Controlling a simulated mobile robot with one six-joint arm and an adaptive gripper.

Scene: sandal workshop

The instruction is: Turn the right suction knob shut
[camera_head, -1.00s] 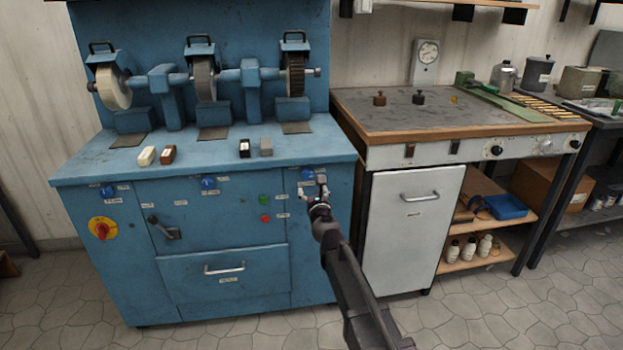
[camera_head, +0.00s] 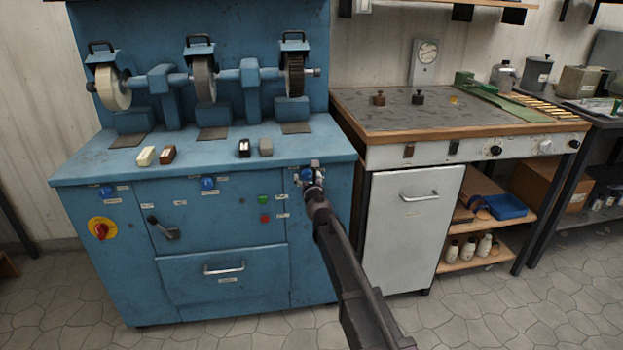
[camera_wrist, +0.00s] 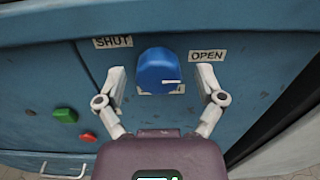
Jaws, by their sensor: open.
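The right suction knob (camera_wrist: 156,70) is a round blue knob on the blue machine's front panel. In the wrist view it sits between a SHUT label (camera_wrist: 113,42) on the left and an OPEN label (camera_wrist: 207,56) on the right. A small white mark on the knob points to the right, toward the OPEN side. My gripper (camera_wrist: 166,88) is open, with one finger on each side of the knob; I cannot tell whether they touch it. In the head view my gripper (camera_head: 312,178) is at the knob (camera_head: 307,174) and partly covers it.
Two more blue knobs, left (camera_head: 106,191) and middle (camera_head: 208,183), are on the same panel. Green (camera_head: 264,199) and red (camera_head: 265,218) buttons lie left of my gripper. The machine's worktop (camera_head: 80,170) juts above. A white cabinet (camera_head: 412,235) stands to the right.

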